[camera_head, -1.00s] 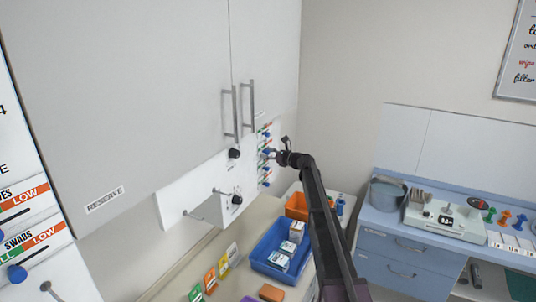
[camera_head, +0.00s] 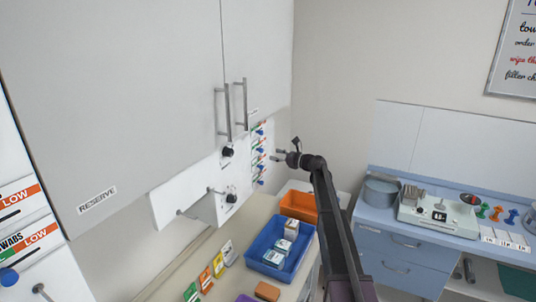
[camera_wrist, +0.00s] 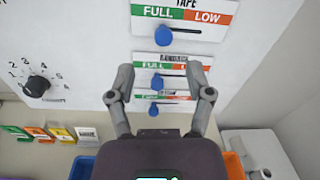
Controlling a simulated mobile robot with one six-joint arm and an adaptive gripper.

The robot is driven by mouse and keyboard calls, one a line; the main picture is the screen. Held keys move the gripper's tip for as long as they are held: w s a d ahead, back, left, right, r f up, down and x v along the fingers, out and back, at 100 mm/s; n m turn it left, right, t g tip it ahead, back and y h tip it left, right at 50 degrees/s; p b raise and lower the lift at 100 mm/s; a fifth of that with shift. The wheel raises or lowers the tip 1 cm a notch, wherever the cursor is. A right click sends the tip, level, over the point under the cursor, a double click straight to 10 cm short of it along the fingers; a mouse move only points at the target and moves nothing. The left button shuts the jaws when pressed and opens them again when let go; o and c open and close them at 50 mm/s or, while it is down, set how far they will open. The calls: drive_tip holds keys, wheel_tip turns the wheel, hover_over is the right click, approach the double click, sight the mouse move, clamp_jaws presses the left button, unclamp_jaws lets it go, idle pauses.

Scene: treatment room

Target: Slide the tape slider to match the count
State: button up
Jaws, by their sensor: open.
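The tape slider's blue knob (camera_wrist: 165,36) is at the top of the wrist view, under the TAPE label (camera_wrist: 185,13). It sits below the green FULL half, with its dark slot running right under the orange LOW half. My gripper (camera_wrist: 160,70) is open and empty, its two fingers spread below the tape knob and apart from it in the picture. In the head view my gripper (camera_head: 281,154) is just right of the column of sliders (camera_head: 260,150), with a gap to the panel.
Two more sliders with blue knobs (camera_wrist: 157,82) show between and below my fingers. A black dial (camera_wrist: 37,86) is at left. Below the panel, a blue tray (camera_head: 262,238) of boxes and an orange bin (camera_head: 299,200) stand on the counter. Cabinet handles (camera_head: 241,104) stick out above.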

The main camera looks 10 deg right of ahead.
drive_tip(key=shift+v, duration=2.3)
drive_tip(key=s+a+f+n+g+h+b, duration=0.35)
drive_tip(key=s+a+f+n, duration=0.2)
drive_tip(key=s+f, duration=0.5)
drive_tip(key=s+a+f+n+g+h+b, duration=0.2)
drive_tip(key=s+a+f+n+g+b, duration=0.25)
drive_tip(key=s+f+n, duration=0.55)
drive_tip(key=s+d+f+n+g+h+b, duration=0.1)
drive_tip(key=s+f+n+h+b, duration=0.2)
drive_tip(key=s, duration=1)
drive_tip(key=s+d+f+n+g+h+b, duration=0.2)
drive_tip(key=s+f+n+h, duration=0.3)
drive_tip(key=s+f, duration=0.4)
drive_tip(key=shift+s+f+h+b, duration=0.3)
drive_tip(key=shift+s+b, duration=0.45)
drive_tip(key=shift+s, duration=2.1)
drive_tip(key=shift+d, duration=0.1)
